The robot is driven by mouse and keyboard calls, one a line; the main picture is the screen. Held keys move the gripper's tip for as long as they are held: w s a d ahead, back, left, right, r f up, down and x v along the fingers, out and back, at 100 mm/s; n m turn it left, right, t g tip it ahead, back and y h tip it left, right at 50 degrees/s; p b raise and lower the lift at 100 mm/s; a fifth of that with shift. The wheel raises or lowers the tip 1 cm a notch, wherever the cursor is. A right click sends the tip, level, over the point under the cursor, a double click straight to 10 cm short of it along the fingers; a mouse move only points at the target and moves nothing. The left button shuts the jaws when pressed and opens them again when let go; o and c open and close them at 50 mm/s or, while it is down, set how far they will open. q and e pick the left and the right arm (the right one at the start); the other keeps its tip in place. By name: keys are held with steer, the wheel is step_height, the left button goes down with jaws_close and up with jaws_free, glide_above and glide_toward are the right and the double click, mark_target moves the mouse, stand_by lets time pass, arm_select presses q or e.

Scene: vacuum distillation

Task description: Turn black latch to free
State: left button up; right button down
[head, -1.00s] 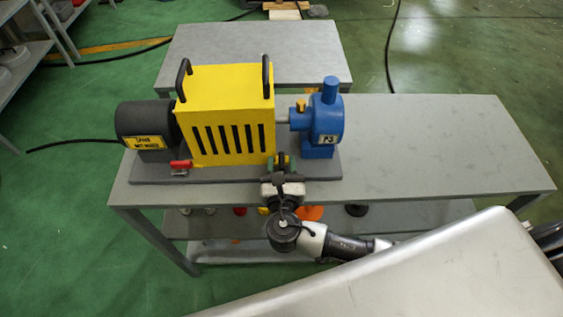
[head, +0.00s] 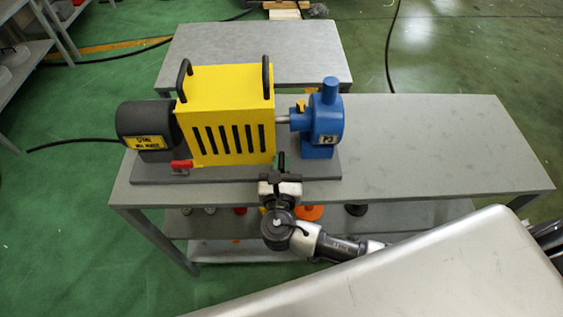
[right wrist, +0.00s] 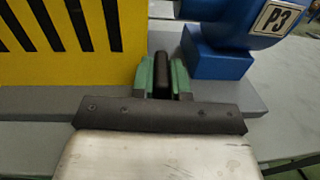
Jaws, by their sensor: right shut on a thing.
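The black latch (right wrist: 161,75) shows in the right wrist view as a narrow upright dark piece between the green fingers of my right gripper (right wrist: 162,68). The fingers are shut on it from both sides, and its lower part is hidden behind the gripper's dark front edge. In the head view my right gripper (head: 280,160) is at the front of the machine's grey base, between the yellow housing (head: 229,110) and the blue pump (head: 323,122). The latch cannot be made out clearly there. My left gripper is not in view.
A red lever (head: 181,165) sits at the front left of the base, below the dark motor (head: 146,122). The grey table (head: 440,145) is clear to the right. Several coloured items stand on the shelf below, including an orange one (head: 310,212).

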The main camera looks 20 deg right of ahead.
steer(key=m+g+h, duration=0.1)
steer(key=m+h, duration=0.1)
steer(key=m+g+h+p, duration=0.1)
steer(key=m+g+h, duration=0.1)
steer(key=h, duration=0.1)
steer(key=shift+a+r, duration=0.1)
steer(key=shift+a, duration=0.1)
steer(key=shift+w+m+g+h+p, duration=0.1)
steer(key=shift+m+g+h+p, duration=0.35)
steer(key=shift+m+g+h, duration=1.75)
steer(key=shift+g, duration=0.6)
steer(key=c, duration=1.1)
jaws_free()
steer(key=shift+d, duration=0.1)
